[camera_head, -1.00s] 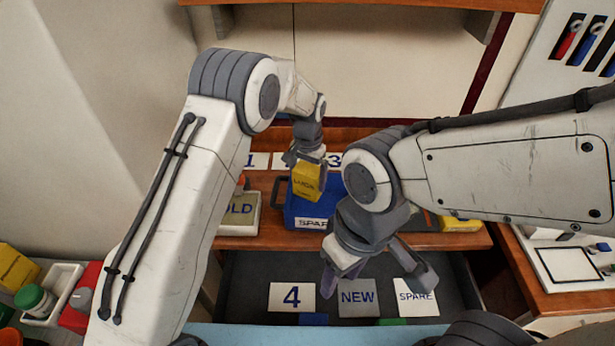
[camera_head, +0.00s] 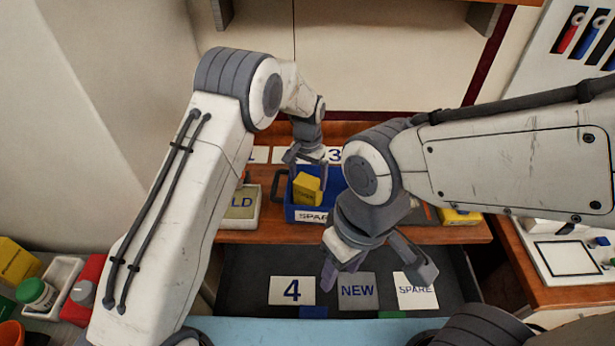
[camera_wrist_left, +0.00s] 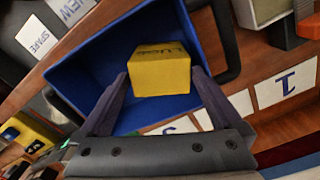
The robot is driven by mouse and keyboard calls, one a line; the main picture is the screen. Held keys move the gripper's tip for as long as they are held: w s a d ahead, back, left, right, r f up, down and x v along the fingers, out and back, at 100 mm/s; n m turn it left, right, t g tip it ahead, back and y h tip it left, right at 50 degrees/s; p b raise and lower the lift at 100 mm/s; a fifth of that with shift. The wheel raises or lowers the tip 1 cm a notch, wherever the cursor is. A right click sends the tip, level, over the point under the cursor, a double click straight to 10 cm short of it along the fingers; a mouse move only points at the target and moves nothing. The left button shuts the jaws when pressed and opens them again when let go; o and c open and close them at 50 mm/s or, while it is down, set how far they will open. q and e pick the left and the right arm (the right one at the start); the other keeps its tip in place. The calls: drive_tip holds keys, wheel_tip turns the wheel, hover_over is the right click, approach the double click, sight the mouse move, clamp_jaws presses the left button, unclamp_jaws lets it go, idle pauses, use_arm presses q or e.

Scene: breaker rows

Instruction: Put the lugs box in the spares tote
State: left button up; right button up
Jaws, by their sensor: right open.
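The yellow lugs box (camera_head: 307,190) is inside the blue spares tote (camera_head: 337,181), a little tilted, just below my left gripper (camera_head: 307,172). In the left wrist view the box (camera_wrist_left: 160,72) lies between the two spread fingers, within the tote's walls (camera_wrist_left: 85,75). The left gripper looks open, with its fingertips close to the box's sides; contact is hard to tell. My right gripper (camera_head: 378,278) is open and empty above the drawer, nearer to me. My right arm hides part of the tote's right side.
A "OLD" labelled container (camera_head: 241,208) stands left of the tote. Number cards lie behind it. The dark drawer (camera_head: 250,275) in front holds cards marked 4 (camera_head: 291,290), NEW (camera_head: 357,291) and SPARE (camera_head: 416,291). Another yellow box (camera_head: 460,216) is at right.

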use_arm(q)
drive_tip(key=shift+r, duration=0.1)
drive_tip(key=shift+r+p, duration=0.3)
drive_tip(key=shift+r, duration=0.1)
wheel_tip(320, 180, up, 12)
drive_tip(key=b, duration=0.3)
drive_tip(key=shift+r+b, duration=0.15)
drive_tip(key=shift+b, duration=0.15)
